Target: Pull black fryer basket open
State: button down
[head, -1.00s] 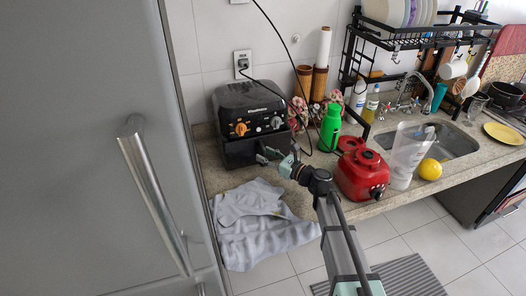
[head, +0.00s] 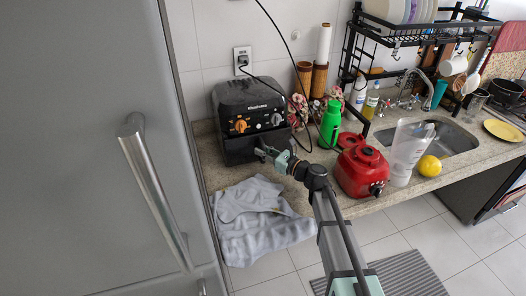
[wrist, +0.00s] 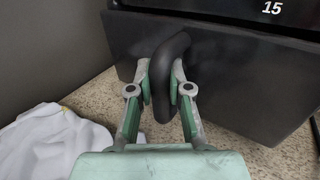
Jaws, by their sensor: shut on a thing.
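The black air fryer (head: 250,105) stands on the counter at the back left, with an orange knob and a pale knob on its front. Its black basket front (head: 238,150) is below the knobs; it fills the top right of the wrist view (wrist: 245,75). I see no clear gap between basket and body. The basket's black handle (wrist: 165,75) sticks out toward me. My gripper (head: 266,152) is at the basket front. In the wrist view my gripper (wrist: 161,82) has its green-padded fingers on both sides of the handle, shut on it.
A grey-white cloth (head: 250,215) lies on the counter and hangs over its edge in front of the fryer. A red blender base (head: 362,170) and green bottle (head: 330,122) stand to the right. A fridge door (head: 85,200) flanks the left.

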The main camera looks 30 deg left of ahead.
jog(key=s+d+b, duration=0.3)
jog(key=s+d, duration=0.6)
jog(key=d, duration=0.2)
jog(key=shift+d, duration=0.4)
jog(key=shift+s, duration=0.1)
jog(key=c, duration=1.1)
grip_release()
jog(key=d, duration=0.8)
jog(key=s+d, duration=0.1)
jog(key=d, duration=0.3)
